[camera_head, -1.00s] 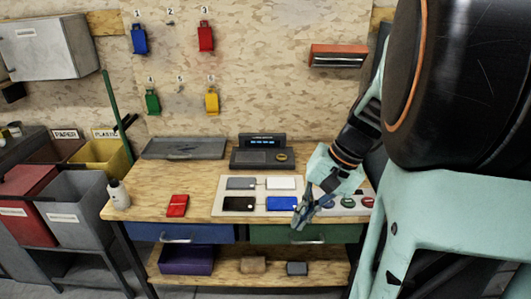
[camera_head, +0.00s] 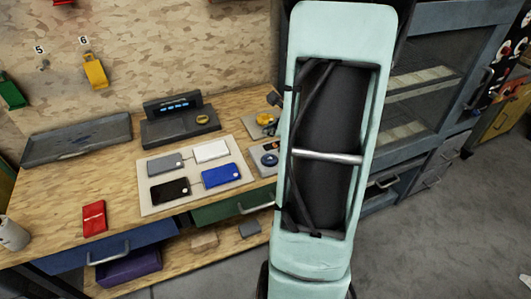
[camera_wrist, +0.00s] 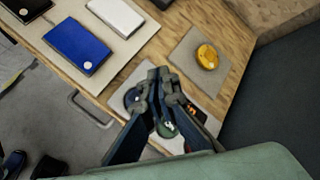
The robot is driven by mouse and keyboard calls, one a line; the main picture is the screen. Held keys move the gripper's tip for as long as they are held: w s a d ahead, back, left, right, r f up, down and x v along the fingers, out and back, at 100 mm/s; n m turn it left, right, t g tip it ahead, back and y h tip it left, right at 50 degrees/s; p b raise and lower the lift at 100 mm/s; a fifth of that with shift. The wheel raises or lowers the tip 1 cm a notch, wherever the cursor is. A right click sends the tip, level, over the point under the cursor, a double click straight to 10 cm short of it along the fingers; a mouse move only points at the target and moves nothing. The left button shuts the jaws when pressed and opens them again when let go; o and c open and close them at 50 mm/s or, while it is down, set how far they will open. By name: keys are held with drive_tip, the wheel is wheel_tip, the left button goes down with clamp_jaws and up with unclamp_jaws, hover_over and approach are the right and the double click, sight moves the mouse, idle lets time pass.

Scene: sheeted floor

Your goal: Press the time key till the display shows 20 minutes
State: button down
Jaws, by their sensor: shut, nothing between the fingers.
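In the wrist view a pale key panel (camera_wrist: 150,82) lies on the wooden bench. A dark blue round key (camera_wrist: 131,97) and a green round key (camera_wrist: 167,129) with a white mark show beside my fingers. A small dark display with red digits (camera_wrist: 190,113) is partly hidden behind my fingers, and I cannot read it. My gripper (camera_wrist: 161,74) is shut and empty over the panel; contact with a key cannot be told. In the head view a blue key (camera_head: 269,160) shows at the panel's left end; my arm hides the rest and the gripper.
A board with grey, white, black and blue boxes (camera_head: 222,175) lies left of the panel. A yellow knob (camera_wrist: 207,57) sits on a separate plate. A dark console (camera_head: 180,126) with a lit blue screen stands behind. A red box (camera_head: 94,217) lies farther left.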

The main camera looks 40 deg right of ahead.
drive_tip(key=shift+d+f, duration=0.1)
drive_tip(key=shift+d, duration=0.15)
drive_tip(key=shift+s+f, duration=0.1)
drive_tip(key=b, duration=0.5)
hover_over(270, 160)
wheel_tip(270, 160, down, 7)
drive_tip(key=shift+r, duration=0.15)
drive_tip(key=shift+f+b, duration=1)
drive_tip(key=shift+b, duration=0.4)
drive_tip(key=shift+f, duration=0.1)
drive_tip(key=shift+f+b, duration=0.3)
drive_tip(key=shift+b, duration=0.35)
